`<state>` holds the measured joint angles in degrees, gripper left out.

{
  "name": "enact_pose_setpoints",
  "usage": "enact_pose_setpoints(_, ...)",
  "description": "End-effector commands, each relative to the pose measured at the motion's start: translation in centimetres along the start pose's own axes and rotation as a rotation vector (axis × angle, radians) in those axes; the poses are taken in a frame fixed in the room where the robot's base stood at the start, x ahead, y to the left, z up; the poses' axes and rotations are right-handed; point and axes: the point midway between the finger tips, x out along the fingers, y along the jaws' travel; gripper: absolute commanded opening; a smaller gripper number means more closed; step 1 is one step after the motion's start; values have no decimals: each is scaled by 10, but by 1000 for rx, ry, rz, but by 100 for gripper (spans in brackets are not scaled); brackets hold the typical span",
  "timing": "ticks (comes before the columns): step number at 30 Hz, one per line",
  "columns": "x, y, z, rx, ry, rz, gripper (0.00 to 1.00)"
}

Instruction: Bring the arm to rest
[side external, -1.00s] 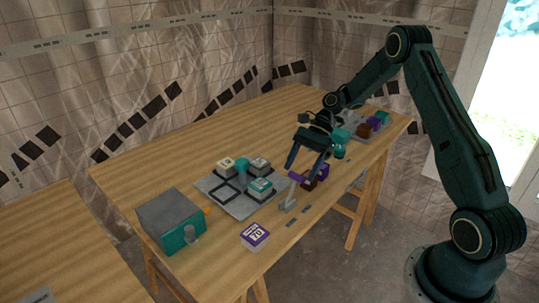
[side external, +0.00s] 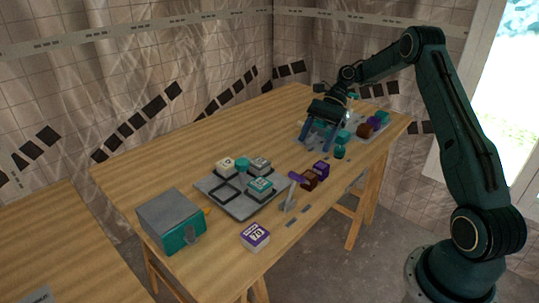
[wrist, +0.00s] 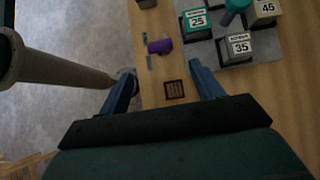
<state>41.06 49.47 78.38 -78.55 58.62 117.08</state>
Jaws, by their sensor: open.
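My gripper (side external: 320,136) is open and empty, above the table (side external: 225,125) near the rear tray. Its two fingers also show spread in the wrist view (wrist: 164,90). A small dark square (wrist: 174,90) with lines shows below and between the fingers; I cannot tell if it is flat or raised. The grey panel (side external: 238,203) lies apart from the gripper, towards the front left. It carries several labelled blocks, including a teal one (wrist: 197,20) marked 25 and a grey one (wrist: 237,47) marked 35, and a teal knob (side external: 242,164).
A grey and teal box (side external: 172,220) stands at the table's front left. A white and purple block (side external: 255,236) marked 70 and a purple-handled lever (side external: 291,192) are near the front edge. Brown (side external: 309,180) and purple (side external: 321,168) blocks are near. A tray (side external: 379,136) holds several blocks.

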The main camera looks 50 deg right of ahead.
Motion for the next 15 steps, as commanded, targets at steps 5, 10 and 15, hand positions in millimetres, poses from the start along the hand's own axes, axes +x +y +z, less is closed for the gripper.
enact_pose_setpoints(5, 0, 0, 0, 0, 0, 0, 65)
enact_pose_setpoints(10, -1, -1, 5, -16, 8, -2, 65)
enact_pose_setpoints(15, -4, -3, 24, -75, 40, -9, 65)
